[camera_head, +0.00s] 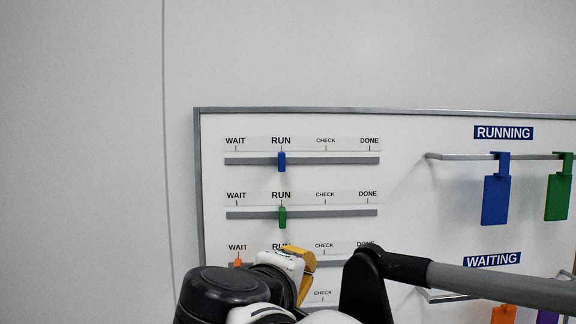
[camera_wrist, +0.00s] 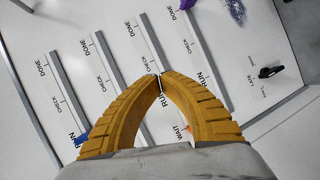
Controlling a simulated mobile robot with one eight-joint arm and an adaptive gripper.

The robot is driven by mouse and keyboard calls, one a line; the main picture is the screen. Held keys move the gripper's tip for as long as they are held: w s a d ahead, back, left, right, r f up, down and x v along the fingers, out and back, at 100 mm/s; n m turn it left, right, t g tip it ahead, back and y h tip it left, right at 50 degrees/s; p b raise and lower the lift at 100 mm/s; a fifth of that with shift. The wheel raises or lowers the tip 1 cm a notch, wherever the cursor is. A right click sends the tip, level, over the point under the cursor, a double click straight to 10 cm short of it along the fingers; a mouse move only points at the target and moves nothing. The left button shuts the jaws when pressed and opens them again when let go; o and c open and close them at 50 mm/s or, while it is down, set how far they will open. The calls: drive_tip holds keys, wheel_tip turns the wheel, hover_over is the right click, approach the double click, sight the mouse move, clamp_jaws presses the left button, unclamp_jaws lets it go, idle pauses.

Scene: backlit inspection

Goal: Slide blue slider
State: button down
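The blue slider (camera_head: 281,162) sits at RUN on the top grey track (camera_head: 335,161) of the white board. In the wrist view the blue slider (camera_wrist: 82,138) shows at the lower left, beside the outer edge of my left yellow finger. My gripper (camera_head: 308,258) is below it in the head view, in front of the third track and apart from the slider. In the wrist view the fingertips of my gripper (camera_wrist: 158,78) meet, with nothing seen between them.
A green slider (camera_head: 282,217) is at RUN on the second track. An orange slider (camera_head: 238,262) is at WAIT on the third; a purple piece (camera_wrist: 187,4) shows in the wrist view. Hooks with blue (camera_head: 496,199) and green (camera_head: 558,197) tags project at right.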

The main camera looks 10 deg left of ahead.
sight(315, 156)
drive_tip(key=s+a+r+n+t+y+p, duration=0.1)
drive_tip(key=s+a+r+n+t+p, duration=0.15)
drive_tip(key=a+r, duration=0.5)
drive_tip(key=s+a+r+n+t+y+p, duration=0.1)
drive_tip(key=a+r+p, duration=0.35)
drive_tip(key=r, duration=0.65)
drive_tip(key=w, duration=0.7)
drive_tip(key=w+b, duration=0.1)
drive_tip(key=w, duration=0.2)
drive_tip(key=shift+w+f, duration=0.25)
drive_tip(key=shift+w, duration=0.1)
drive_tip(key=d, duration=0.4)
drive_tip(key=shift+w, duration=0.1)
drive_tip(key=shift+w+a, duration=0.2)
drive_tip(key=shift+a, duration=0.05)
drive_tip(key=shift+d, duration=0.35)
drive_tip(key=d, duration=0.2)
drive_tip(key=w+d, duration=0.1)
drive_tip(key=d, duration=0.5)
drive_tip(key=shift+w+d, duration=0.25)
drive_tip(key=shift+w, duration=0.15)
drive_tip(key=shift+a, duration=0.15)
